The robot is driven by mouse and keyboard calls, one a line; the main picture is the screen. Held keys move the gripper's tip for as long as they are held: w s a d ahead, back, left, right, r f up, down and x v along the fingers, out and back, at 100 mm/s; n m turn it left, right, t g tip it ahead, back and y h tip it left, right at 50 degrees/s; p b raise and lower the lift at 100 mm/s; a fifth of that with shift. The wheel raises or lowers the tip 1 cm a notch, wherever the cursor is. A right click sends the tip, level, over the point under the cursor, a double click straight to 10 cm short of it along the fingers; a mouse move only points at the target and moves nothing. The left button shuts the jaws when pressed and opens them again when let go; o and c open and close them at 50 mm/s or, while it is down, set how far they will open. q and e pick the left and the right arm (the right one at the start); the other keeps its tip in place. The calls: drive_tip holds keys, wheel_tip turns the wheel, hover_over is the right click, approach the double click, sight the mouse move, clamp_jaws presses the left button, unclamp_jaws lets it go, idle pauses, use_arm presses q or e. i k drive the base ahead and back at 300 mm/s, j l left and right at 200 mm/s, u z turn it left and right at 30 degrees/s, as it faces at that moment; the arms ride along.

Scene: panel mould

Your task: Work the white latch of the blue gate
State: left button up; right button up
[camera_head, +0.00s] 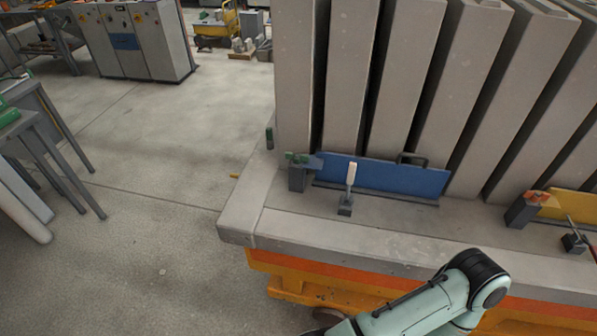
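The blue gate (392,178) is a long low panel on the concrete ledge, in front of the tall grey panels. The white latch (351,173) is a short lever standing nearly upright on a small dark block (345,208), in front of the gate's left part. A dark post (297,178) with a green and blue piece on top stands at the gate's left end. A dark handle (412,157) rises from the gate's top edge toward the right. Neither of my grippers is in view. Part of one of my arms shows at the bottom, well below the latch.
A yellow gate (573,206) with its own dark post (524,210) and small latch block (574,243) is at the right. Open floor (140,220) lies left, with a table (45,140) at the edge.

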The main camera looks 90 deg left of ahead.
sight(352, 170)
drive_tip(key=u, duration=1.8)
